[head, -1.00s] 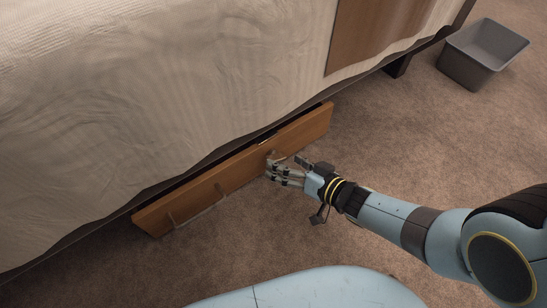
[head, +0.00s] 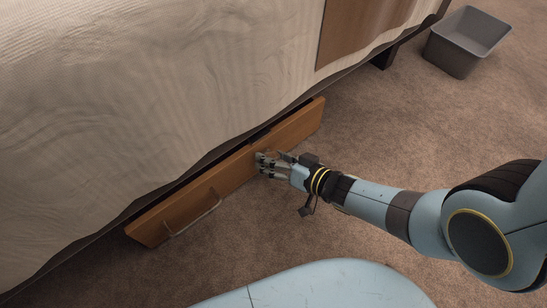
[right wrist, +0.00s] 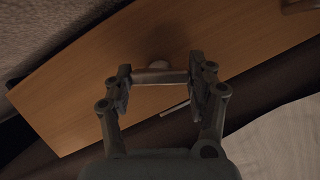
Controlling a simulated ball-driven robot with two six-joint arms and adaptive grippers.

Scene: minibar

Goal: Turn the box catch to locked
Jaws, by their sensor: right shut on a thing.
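A long wooden box (head: 215,190) sticks out from under the bed, its front panel facing my side. The box catch (right wrist: 160,76) is a small grey bar with a pale round pivot on this panel, seen in the right wrist view. My right gripper (head: 264,163) is at the panel, right of its middle, and its fingers hide most of the catch in the head view. In the right wrist view, the two fingers of my right gripper (right wrist: 161,84) press on the two ends of the bar. My left gripper is not in view.
A curved metal handle (head: 195,218) sits on the left part of the panel. The bed with its pale cover (head: 150,90) overhangs the box. A grey bin (head: 465,42) stands at the far right. The carpet (head: 400,130) between is clear.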

